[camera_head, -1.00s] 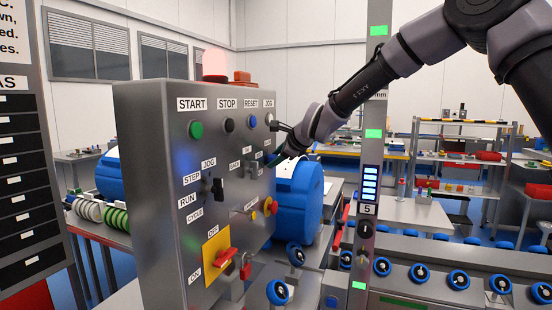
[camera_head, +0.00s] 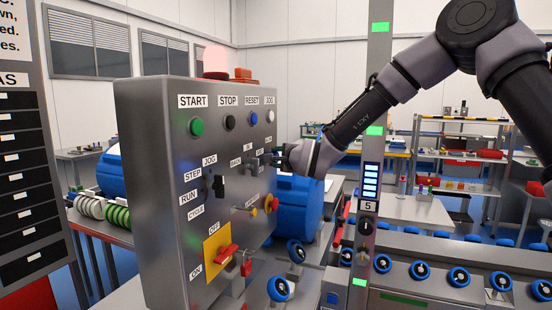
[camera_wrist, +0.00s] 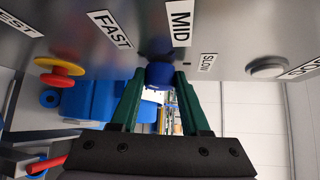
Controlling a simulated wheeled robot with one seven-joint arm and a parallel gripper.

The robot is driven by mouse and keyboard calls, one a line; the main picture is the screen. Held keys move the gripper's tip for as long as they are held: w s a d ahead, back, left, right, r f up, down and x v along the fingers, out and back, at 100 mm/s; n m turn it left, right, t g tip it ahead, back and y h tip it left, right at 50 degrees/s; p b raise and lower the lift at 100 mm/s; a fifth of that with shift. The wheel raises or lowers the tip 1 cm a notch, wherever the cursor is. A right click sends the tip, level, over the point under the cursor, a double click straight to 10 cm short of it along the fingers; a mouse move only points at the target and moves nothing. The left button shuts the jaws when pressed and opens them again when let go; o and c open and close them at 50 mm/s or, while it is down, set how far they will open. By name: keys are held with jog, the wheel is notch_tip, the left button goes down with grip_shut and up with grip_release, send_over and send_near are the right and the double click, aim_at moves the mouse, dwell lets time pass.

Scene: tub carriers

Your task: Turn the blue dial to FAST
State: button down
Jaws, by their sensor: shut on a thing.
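The blue dial (camera_wrist: 160,73) sticks out of the control panel (camera_head: 150,180). In the wrist view it lies between the two green fingertips of my gripper (camera_wrist: 160,80), which is shut on it. The labels FAST (camera_wrist: 110,30), MID (camera_wrist: 179,23) and SLOW (camera_wrist: 208,63) stand around it, FAST to the left, MID nearly above and SLOW to the right. I cannot tell which label its pointer faces. In the head view my gripper (camera_head: 273,160) reaches the panel from the right, and the dial cannot be made out there.
A red and yellow knob (camera_wrist: 60,72) and a grey round control (camera_wrist: 267,67) flank the dial. Below on the panel are a yellow ON/OFF plate with a red handle (camera_head: 228,252) and a red padlock (camera_head: 247,268). A grey post (camera_head: 372,150) stands right of the panel.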

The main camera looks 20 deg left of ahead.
dwell(0.4)
jog(key=shift+c, duration=1.9)
grip_release()
jog(key=v, duration=1)
jog(key=shift+s+d, duration=0.25)
jog(key=shift+d, duration=0.1)
